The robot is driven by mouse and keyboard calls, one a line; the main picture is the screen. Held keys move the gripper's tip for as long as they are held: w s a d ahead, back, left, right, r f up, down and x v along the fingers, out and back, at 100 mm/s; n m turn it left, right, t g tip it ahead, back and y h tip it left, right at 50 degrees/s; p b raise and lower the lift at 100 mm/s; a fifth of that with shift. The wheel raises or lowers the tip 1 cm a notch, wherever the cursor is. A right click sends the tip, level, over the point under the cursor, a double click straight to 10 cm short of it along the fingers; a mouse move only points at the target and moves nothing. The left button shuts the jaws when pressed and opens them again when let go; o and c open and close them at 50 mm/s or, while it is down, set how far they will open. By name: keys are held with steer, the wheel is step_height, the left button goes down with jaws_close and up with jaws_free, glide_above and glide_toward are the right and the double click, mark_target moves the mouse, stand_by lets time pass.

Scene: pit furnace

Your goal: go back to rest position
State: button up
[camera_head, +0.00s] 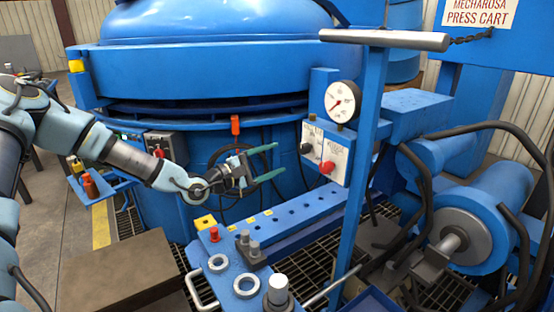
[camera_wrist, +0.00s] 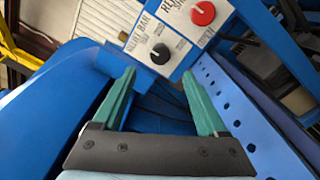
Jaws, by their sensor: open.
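My gripper (camera_head: 266,163) is open and empty, with two green fingers apart. It is held in the air above the blue rail with holes (camera_head: 292,212), in front of the blue furnace (camera_head: 200,70). The control panel (camera_head: 328,155) with a black knob and a red knob stands to the right of the fingertips. In the wrist view the open fingers (camera_wrist: 160,95) point toward the panel, with the black knob (camera_wrist: 160,53) and the red knob (camera_wrist: 203,13) beyond them. Nothing is between the fingers.
A pressure gauge (camera_head: 342,101) sits above the panel. A blue upright post with a grey handle bar (camera_head: 384,39) stands right of it. Below are metal rings (camera_head: 246,285) and fittings on a blue cart top. A blue cylinder (camera_head: 470,225) with hoses is at right.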

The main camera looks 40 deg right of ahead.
stand_by(0.4)
steer(key=w+a+f+m+t+y+p, duration=0.15)
steer(key=a+y, duration=0.25)
steer(key=a, duration=0.4)
steer(key=w+a+f+m+t+y+p, duration=0.1)
steer(key=w+a+m+y+p, duration=0.2)
steer(key=a, duration=0.5)
steer(key=w+a+f+m+t+y+p, duration=0.1)
steer(key=w+a+y+p, duration=0.1)
steer(key=a+y, duration=0.4)
steer(key=s+a+r+y+p, duration=0.1)
steer(key=s+a+r, duration=0.2)
steer(key=a, duration=0.6)
steer(key=s+a+r+g+y+p, duration=0.1)
steer(key=s+a+r+y+p, duration=0.1)
steer(key=a+r, duration=0.6)
steer(key=s+a+r+y+p, duration=0.2)
steer(key=s+a+r, duration=0.2)
steer(key=a, duration=0.5)
steer(key=shift+s+a+r+m, duration=0.15)
steer(key=shift+a+r+m, duration=0.3)
steer(key=shift+r, duration=0.35)
